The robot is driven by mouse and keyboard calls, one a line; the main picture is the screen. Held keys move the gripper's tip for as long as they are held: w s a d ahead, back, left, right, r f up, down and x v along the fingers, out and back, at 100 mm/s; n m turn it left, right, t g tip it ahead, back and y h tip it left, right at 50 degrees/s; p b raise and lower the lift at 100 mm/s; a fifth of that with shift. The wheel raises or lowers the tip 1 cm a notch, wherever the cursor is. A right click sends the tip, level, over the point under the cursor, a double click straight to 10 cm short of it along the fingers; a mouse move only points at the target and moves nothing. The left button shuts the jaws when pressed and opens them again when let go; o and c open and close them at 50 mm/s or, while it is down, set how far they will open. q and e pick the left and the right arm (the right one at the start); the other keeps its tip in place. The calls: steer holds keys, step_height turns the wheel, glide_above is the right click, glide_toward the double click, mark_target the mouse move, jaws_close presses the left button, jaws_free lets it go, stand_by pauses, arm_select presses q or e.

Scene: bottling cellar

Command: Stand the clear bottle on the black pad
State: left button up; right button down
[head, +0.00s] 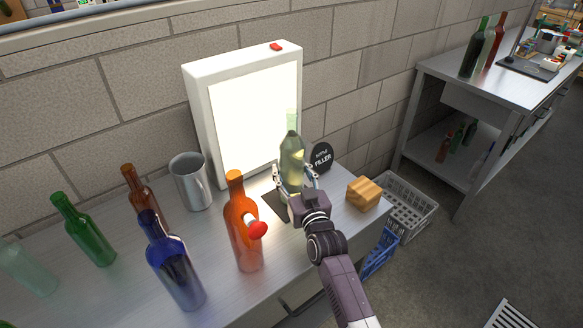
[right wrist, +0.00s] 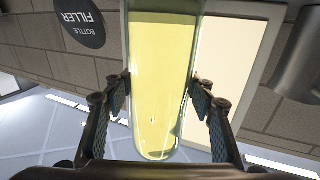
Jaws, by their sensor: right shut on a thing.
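The clear bottle (head: 291,158), pale and see-through with a yellow-green tint, stands upright in front of the lit white panel. My right gripper (head: 296,184) is shut on its lower body. In the right wrist view the bottle (right wrist: 162,75) lies between the two fingers (right wrist: 162,88), and its rounded base shows. The black pad (head: 275,205) is on the metal table, partly hidden behind the gripper and bottle. The bottle is at or over the pad; its base is hidden in the head view, so I cannot tell whether it touches. My left gripper is not in view.
An orange bottle (head: 240,215) with a red-tipped object in front is close left of the pad. A grey mug (head: 190,182), blue bottle (head: 172,262), green bottle (head: 85,232) and brown bottle (head: 143,200) stand further left. A wooden block (head: 364,194) and black filler sign (head: 321,157) are right.

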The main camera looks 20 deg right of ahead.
steer(key=shift+r, duration=0.35)
steer(key=c, duration=1.2)
jaws_free()
steer(key=shift+f, duration=0.4)
steer(key=shift+c, duration=0.2)
steer(key=o, duration=0.4)
steer(key=shift+r, duration=0.1)
steer(key=s+b, duration=0.1)
steer(key=s, duration=1.1)
steer(key=shift+s, duration=0.1)
